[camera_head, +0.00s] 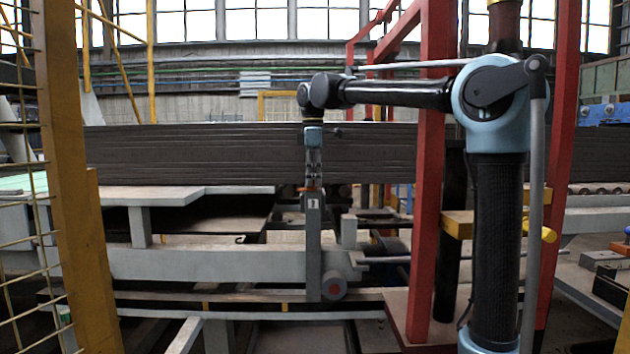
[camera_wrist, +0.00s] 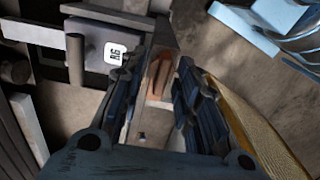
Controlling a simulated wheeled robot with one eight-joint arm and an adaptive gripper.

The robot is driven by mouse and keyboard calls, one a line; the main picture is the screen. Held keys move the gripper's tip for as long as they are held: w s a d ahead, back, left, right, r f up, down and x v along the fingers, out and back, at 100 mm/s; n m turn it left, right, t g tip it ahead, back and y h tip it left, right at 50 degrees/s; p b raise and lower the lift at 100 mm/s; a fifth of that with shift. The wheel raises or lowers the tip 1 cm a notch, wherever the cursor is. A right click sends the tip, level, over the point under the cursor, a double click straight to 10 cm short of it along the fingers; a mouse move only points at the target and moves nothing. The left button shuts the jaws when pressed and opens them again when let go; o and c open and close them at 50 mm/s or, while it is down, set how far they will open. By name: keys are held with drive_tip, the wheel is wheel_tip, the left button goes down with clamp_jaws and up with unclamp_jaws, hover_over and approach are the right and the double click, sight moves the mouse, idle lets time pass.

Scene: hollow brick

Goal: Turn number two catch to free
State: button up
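My gripper (camera_head: 313,178) points straight down above a grey upright post (camera_head: 313,240) in the head view. A small orange-brown piece (camera_head: 309,189), which looks like the catch, sits at the top of the post, right at the fingertips. In the wrist view my gripper (camera_wrist: 163,68) has its two dark fingers apart, with the orange-brown piece (camera_wrist: 160,78) showing in the gap between them. I cannot tell whether either finger touches it. A white label (camera_wrist: 114,54) with dark marks is on the grey plate beside it; the marks are too small to read surely.
A long dark ribbed beam (camera_head: 210,155) runs across behind my gripper. A red upright frame (camera_head: 429,170) stands to the right, close to my arm. A grey rail (camera_head: 210,264) crosses low in front. A yellow post (camera_head: 75,180) and mesh are at the left.

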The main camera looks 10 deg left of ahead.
wheel_tip(320, 180, up, 12)
drive_tip(key=shift+f, duration=0.15)
idle(0.3)
drive_tip(key=shift+w, duration=0.1)
idle(0.3)
